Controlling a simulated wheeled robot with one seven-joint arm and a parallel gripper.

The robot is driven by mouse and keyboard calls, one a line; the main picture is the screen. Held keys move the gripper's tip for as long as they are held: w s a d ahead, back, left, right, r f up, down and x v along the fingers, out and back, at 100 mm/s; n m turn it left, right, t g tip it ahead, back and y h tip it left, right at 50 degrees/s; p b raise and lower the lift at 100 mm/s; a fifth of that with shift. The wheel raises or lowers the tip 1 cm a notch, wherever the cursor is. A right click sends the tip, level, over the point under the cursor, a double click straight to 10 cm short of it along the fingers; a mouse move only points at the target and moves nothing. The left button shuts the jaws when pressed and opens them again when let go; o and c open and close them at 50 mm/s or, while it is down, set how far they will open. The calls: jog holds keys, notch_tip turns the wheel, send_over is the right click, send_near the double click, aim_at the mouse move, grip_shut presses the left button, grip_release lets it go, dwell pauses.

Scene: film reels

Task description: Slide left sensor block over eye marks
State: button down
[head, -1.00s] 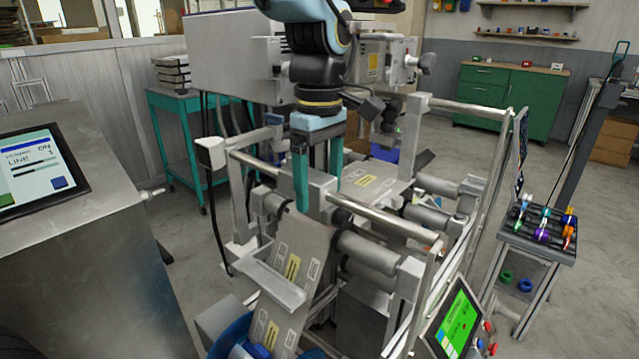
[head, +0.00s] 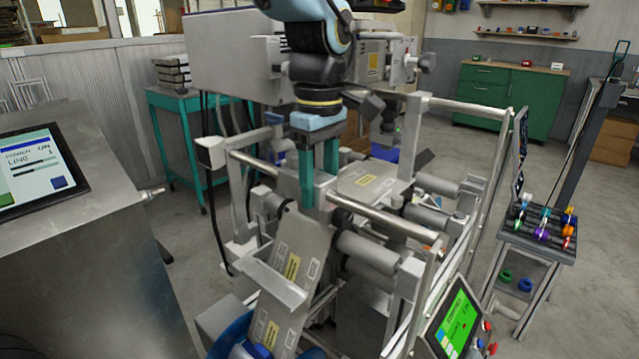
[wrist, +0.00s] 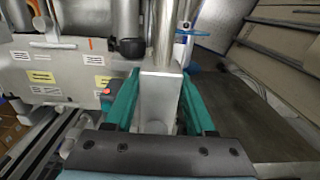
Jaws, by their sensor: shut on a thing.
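A light grey sensor block (wrist: 160,98) sits on the round metal rail between the teal fingers of my gripper (wrist: 152,103) in the wrist view. My gripper also shows in the head view (head: 318,182), reaching down and shut on the block, which is mostly hidden there. The grey web (head: 300,247) with yellow and white printed labels runs down beside it. In the wrist view the web (wrist: 65,62) lies left of the block, with a small orange-red spot (wrist: 107,91) near its edge close to the left finger. I cannot tell whether that spot is an eye mark.
A long front rail (head: 385,218) and grey rollers (head: 368,253) stand right of my gripper. A control panel (head: 40,165) is at the left, and a green screen (head: 455,320) at the front right. A rack with coloured parts (head: 540,235) stands farther right.

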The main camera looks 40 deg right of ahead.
aim_at(350, 198)
jog(key=s, duration=0.2)
jog(key=s+d, duration=0.1)
jog(key=s, duration=0.2)
jog(key=shift+s+d, duration=0.25)
jog(key=shift+s, duration=0.15)
jog(key=shift+c, duration=1.2)
grip_release()
jog(key=shift+r, duration=0.1)
notch_tip(350, 198, up, 11)
jog(key=shift+b, duration=0.3)
jog(key=shift+f, duration=0.2)
